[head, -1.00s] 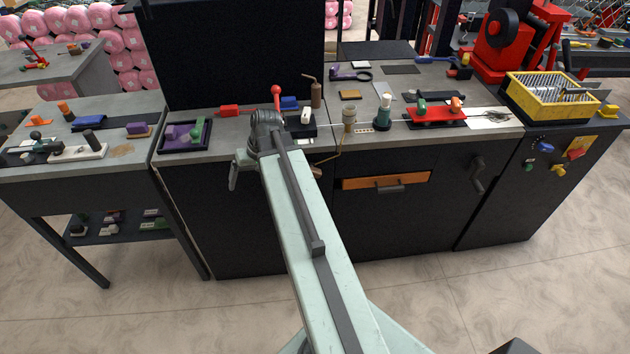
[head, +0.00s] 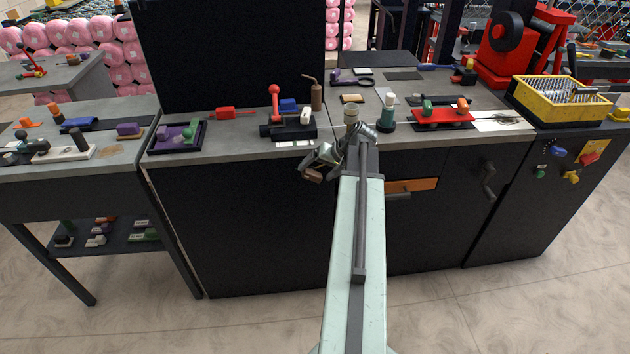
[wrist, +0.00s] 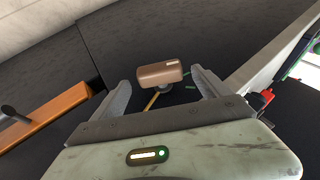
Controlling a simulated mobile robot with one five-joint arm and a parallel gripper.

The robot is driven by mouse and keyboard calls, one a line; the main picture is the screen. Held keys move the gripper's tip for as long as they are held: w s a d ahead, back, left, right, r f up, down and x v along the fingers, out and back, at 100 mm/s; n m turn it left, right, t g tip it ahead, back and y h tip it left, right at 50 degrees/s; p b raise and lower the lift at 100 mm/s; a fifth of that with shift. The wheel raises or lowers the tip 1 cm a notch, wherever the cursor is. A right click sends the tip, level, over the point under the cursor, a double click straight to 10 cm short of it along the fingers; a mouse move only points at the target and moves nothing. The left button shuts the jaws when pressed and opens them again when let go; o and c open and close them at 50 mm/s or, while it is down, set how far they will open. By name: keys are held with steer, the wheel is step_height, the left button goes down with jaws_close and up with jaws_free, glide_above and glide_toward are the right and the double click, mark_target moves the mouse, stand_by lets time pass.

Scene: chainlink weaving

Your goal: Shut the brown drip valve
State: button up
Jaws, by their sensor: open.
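The brown drip valve handle (wrist: 160,74) is a short rounded brown bar on a thin yellowish pipe. In the wrist view it lies between the two fingertips of my gripper (wrist: 162,84), with a gap on each side. My gripper is open and empty. In the head view my gripper (head: 318,162) is at the front edge of the dark workbench, and the brown handle (head: 312,175) shows just below its fingers. The pipe is mostly hidden by my gripper and arm in the head view.
The floor in front is clear.

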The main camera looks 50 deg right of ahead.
steer(key=b+x, duration=0.1)
steer(key=x, duration=0.1)
steer(key=shift+w+f, duration=0.15)
steer(key=shift+f, duration=0.25)
steer(key=shift+r, duration=0.15)
steer(key=c, duration=1.4)
steer(key=shift+o, duration=0.2)
